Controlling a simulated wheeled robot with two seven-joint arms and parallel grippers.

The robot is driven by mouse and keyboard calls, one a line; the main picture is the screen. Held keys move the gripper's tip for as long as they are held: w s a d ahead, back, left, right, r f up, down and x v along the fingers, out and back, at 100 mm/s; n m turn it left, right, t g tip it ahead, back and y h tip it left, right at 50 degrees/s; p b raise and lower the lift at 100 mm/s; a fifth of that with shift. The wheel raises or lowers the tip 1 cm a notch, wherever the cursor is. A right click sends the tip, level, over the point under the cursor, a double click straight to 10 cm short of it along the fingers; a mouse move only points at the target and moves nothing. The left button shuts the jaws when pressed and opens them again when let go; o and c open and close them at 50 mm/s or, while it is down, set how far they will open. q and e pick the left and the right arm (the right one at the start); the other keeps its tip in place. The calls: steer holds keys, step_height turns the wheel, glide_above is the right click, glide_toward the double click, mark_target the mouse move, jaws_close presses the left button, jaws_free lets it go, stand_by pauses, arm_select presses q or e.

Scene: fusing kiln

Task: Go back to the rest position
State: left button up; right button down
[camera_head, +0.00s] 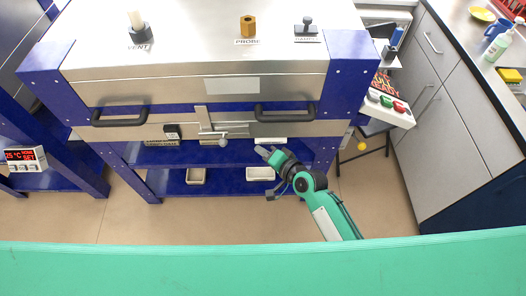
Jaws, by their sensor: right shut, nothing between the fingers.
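My right gripper (268,154) is shut and empty. It hangs in front of the kiln's lower front, just below the right black handle (285,112) and to the right of the latch (210,125). Its arm comes up from the lower right. The fusing kiln (200,88) has its steel lid down, with blue corner posts and two black handles. I cannot tell whether the gripper touches the kiln front. My left gripper is not in view.
Blue shelves (225,183) under the kiln hold small trays (260,174). A button box (388,107) is at the kiln's right. A grey cabinet (440,150) stands at right, a temperature display (25,159) at left. Beige floor (130,222) is open in front.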

stand_by(0.3)
steer(key=s+d+f+n+g+h, duration=0.15)
steer(key=s+d+f, duration=0.25)
steer(key=f, duration=0.6)
steer(key=s+d+f+n+g+h, duration=0.1)
steer(key=s+d+f+h, duration=0.3)
steer(key=f, duration=0.7)
steer(key=s+d+f+n+g+h, duration=0.15)
steer(key=s+d+f, duration=0.35)
steer(key=f, duration=0.5)
steer(key=s+d+f+n+g, duration=0.1)
steer(key=s+d+f, duration=0.3)
steer(key=s, duration=0.6)
steer(key=s+d+f+n+g+h, duration=0.1)
steer(key=s+d+f+g, duration=0.2)
steer(key=s+f, duration=0.4)
steer(key=s+d+f+n+g+h, duration=0.1)
steer(key=s+d+f, duration=0.4)
steer(key=s, duration=1)
steer(key=shift+f+n+g, duration=0.35)
steer(key=shift+n+g, duration=0.05)
steer(key=shift+n, duration=0.2)
